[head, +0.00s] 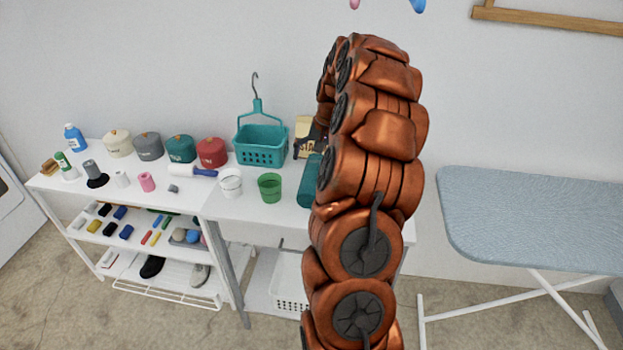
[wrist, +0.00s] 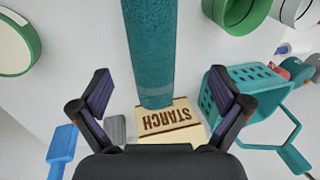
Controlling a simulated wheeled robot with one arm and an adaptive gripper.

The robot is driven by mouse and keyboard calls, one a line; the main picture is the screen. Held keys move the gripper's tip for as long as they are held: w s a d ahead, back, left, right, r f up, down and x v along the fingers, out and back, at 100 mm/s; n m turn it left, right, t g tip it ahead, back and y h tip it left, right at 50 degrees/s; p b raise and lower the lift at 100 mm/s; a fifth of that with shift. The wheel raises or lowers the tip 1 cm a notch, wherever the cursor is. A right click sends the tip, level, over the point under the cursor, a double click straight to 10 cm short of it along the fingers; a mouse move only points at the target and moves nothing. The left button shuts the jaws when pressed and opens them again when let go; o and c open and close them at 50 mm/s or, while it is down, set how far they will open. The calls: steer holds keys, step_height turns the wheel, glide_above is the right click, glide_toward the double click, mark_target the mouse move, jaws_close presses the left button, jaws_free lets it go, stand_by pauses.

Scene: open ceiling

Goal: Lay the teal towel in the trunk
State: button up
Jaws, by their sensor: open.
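The teal towel (head: 312,182) appears as a rolled cylinder on the white table, partly hidden behind my arm in the head view. In the wrist view the towel (wrist: 152,45) runs from the top edge down to the middle, between the lines of my two fingers. My gripper (wrist: 159,76) is open, with one dark finger on each side of the towel and visible gaps on both sides. In the head view my gripper (head: 318,132) is mostly hidden by my arm. I see no trunk in either view.
A starch box (head: 304,128) stands behind the towel; it also shows in the wrist view (wrist: 160,135). A teal basket (head: 262,146), green cup (head: 269,187) and white cup (head: 230,183) stand left of it. An ironing board (head: 540,215) stands at the right.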

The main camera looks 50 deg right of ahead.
mark_target(315, 172)
steer(key=shift+d+f, duration=0.2)
steer(key=shift+d, duration=0.05)
steer(key=shift+d+p+x, duration=0.15)
steer(key=shift+p+x, duration=0.25)
steer(key=shift+x, duration=0.8)
steer(key=shift+d+p+x, duration=0.2)
steer(key=shift+p+x, duration=0.15)
steer(key=shift+x, duration=0.9)
steer(key=shift+d+p+x, duration=0.15)
steer(key=shift+p+x, duration=0.25)
steer(key=shift+x, duration=0.8)
steer(key=shift+s+f, duration=0.1)
steer(key=c, duration=1.3)
steer(key=shift+c, duration=0.2)
